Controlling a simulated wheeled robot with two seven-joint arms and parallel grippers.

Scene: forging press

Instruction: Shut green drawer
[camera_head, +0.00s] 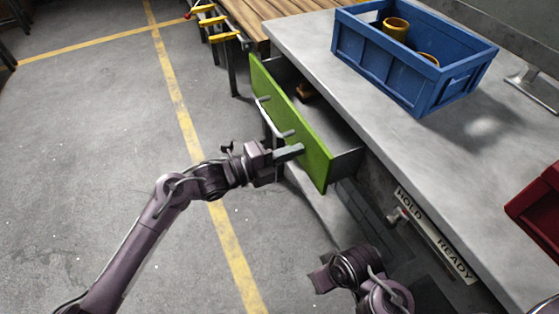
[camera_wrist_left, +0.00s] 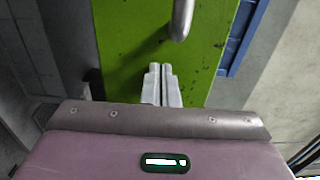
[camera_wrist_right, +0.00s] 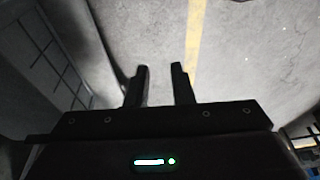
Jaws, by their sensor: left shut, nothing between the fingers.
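The green drawer (camera_head: 314,150) stands pulled out from under the grey workbench, its inside partly visible with a small brown-orange item in it. A grey bar handle (camera_head: 264,112) runs along its front; it also shows in the left wrist view (camera_wrist_left: 182,18). My left gripper (camera_head: 301,149) is shut and empty, its fingertips at the near end of the drawer front, below the handle in the left wrist view. I cannot tell whether they touch the panel. My right gripper (camera_wrist_right: 160,70) is open and empty, pointed at the floor, low in front of the bench.
The grey workbench top (camera_head: 400,140) carries a blue crate (camera_head: 440,85) with yellow cups and a red bin (camera_head: 538,205). A HOLD/READY label strip (camera_head: 435,235) with a small lever is on the bench front. Open floor (camera_head: 100,130) lies left.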

